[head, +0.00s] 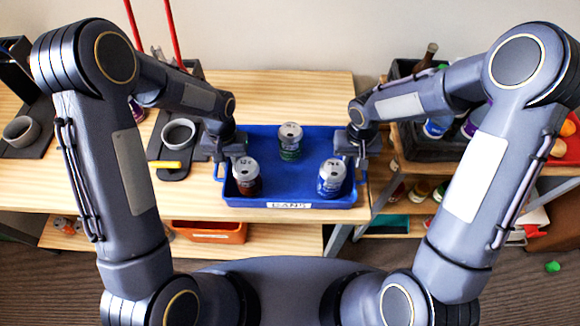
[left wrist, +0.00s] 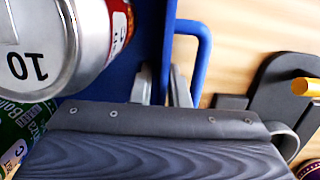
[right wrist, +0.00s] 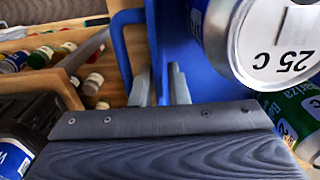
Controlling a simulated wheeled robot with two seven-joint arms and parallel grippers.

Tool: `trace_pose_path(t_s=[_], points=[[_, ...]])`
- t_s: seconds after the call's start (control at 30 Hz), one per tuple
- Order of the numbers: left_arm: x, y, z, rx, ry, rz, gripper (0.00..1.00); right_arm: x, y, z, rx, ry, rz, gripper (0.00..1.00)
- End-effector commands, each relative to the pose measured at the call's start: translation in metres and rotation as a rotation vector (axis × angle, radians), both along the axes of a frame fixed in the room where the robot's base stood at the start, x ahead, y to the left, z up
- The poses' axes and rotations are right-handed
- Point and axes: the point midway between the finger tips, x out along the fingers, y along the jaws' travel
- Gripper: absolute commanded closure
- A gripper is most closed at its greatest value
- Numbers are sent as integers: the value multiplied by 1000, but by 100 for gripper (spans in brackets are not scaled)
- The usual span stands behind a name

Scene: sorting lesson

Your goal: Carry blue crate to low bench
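The blue crate (head: 265,190) sits level at the front edge of a wooden bench (head: 290,90), a white label on its front. It holds a dark red can (head: 246,182), a green can (head: 290,145) and a blue can (head: 331,182), all upright. My left gripper (head: 238,155) is at its left end; in the left wrist view its fingers (left wrist: 161,88) close on the end wall, inside the handle loop. My right gripper (head: 362,155) is at the right end; in the right wrist view its fingers (right wrist: 160,88) grip that wall likewise. I cannot tell which surface is the low bench.
Grey cups (head: 179,134) on dark stands and a yellow-handled object (head: 166,165) are left of the crate. An orange bin (head: 208,231) is on the shelf below. A black crate (head: 425,150) of containers is at right, with jars beneath. The wood behind the blue crate is clear.

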Motion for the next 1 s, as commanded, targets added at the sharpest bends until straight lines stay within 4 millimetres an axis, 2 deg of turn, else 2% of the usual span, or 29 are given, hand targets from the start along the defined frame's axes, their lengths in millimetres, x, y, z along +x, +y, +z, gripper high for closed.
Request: trace_pose_path(t_s=[0.2,0.3,1.0], points=[[0,0,0,0,0,0,87,0,0,0,0,0,0,87],[0,0,0,0,0,0,100,0,0,0,0,0,0,100],[0,0,0,0,0,0,100,0,0,1,0,-1,0,100]])
